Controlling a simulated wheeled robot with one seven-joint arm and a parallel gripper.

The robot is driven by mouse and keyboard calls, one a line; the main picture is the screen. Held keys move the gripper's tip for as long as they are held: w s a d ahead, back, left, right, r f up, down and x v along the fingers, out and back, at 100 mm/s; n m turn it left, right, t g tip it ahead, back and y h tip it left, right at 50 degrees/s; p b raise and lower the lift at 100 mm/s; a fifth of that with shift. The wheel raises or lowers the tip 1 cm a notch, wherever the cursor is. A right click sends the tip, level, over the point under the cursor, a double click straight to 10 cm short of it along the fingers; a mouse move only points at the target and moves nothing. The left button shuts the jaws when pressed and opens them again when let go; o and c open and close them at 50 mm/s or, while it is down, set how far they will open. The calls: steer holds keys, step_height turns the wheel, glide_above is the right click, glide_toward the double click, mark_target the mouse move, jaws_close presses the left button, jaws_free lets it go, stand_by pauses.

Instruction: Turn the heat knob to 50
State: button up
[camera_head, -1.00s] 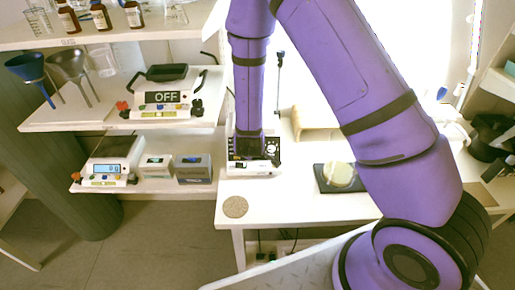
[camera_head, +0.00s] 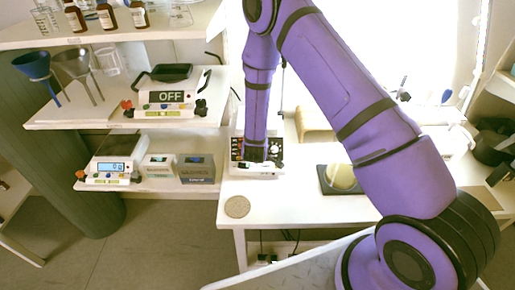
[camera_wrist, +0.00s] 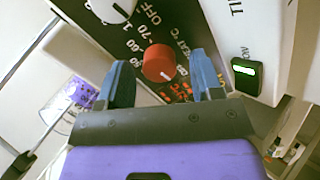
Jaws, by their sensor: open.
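The hotplate device (camera_head: 262,171) stands on the white table, with my arm reaching down over its dark control panel. In the wrist view, a round red knob (camera_wrist: 160,63) with a white pointer mark sits on the black panel (camera_wrist: 132,40), beside lettering that reads as HEAT and °C. My gripper (camera_wrist: 161,70) is open, with one blue-grey finger on each side of the red knob; I cannot tell whether either touches it. The knob's scale is partly hidden by the fingers. A white knob (camera_wrist: 110,8) with its own scale is at the top edge.
A green-lit switch (camera_wrist: 245,70) is right of the fingers. In the head view, shelves at left hold an OFF-labelled device (camera_head: 168,97), a scale (camera_head: 108,168) and boxes (camera_head: 195,168). A dark pad (camera_head: 328,182) with a pale round item lies right of the hotplate.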

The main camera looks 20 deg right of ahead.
steer(key=shift+w+f, duration=0.2)
steer(key=shift+w, duration=0.05)
steer(key=shift+d, duration=0.1)
steer(key=c, duration=0.9)
